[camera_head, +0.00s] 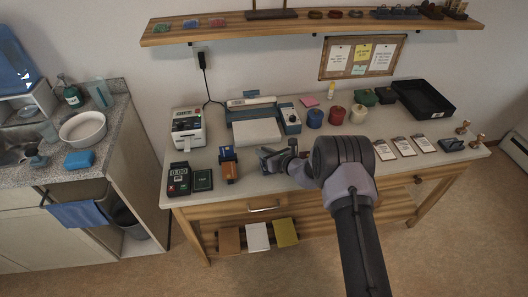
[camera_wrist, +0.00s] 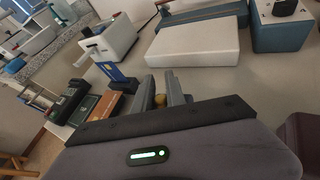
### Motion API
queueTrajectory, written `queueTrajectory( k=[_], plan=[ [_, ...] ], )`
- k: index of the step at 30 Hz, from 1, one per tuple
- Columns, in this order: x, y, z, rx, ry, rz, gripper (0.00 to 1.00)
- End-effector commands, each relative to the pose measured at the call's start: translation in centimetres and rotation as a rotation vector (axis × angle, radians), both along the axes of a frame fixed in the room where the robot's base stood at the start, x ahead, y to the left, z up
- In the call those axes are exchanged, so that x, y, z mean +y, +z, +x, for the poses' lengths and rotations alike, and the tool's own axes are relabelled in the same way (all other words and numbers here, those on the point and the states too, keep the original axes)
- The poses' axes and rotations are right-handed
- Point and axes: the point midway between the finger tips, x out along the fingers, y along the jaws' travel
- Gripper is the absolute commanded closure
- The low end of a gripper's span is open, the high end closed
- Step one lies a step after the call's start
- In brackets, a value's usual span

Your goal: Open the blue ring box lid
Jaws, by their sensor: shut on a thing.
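My gripper (camera_head: 264,156) is over the front left part of the workbench, below the white pad. In the wrist view its two grey fingers (camera_wrist: 164,88) point away from me, and a small yellow-brown thing (camera_wrist: 159,100) shows between them. The fingers and wrist hide most of what they hold, so I cannot tell if it belongs to the blue ring box. I cannot make out a blue ring box or its lid for certain. A blue upright piece (camera_head: 227,153) with an orange-brown block stands left of my gripper; it also shows in the wrist view (camera_wrist: 113,73).
A white label printer (camera_head: 188,128) stands behind at left, a card terminal (camera_head: 179,180) in front of it. A blue-grey scale (camera_head: 291,119) is behind my gripper.

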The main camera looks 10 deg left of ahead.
Motion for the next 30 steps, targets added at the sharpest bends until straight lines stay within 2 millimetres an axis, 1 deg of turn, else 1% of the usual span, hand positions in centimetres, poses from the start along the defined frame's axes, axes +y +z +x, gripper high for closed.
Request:
queueTrajectory(
  k=[1, 5, 15, 22, 30],
  plan=[
    [0.1, 0.4, 0.3, 0.034, 0.001, -0.016, 1.00],
    [0.3, 0.2, 0.8, 0.147, 0.002, -0.063, 1.00],
    [0.7, -0.7, 2.0, 0.400, 0.002, -0.160, 1.00],
    [0.9, -1.3, 2.3, 0.518, 0.000, -0.199, 1.00],
    [0.9, -1.4, 2.4, 0.589, -0.001, -0.223, 1.00]
  ],
)
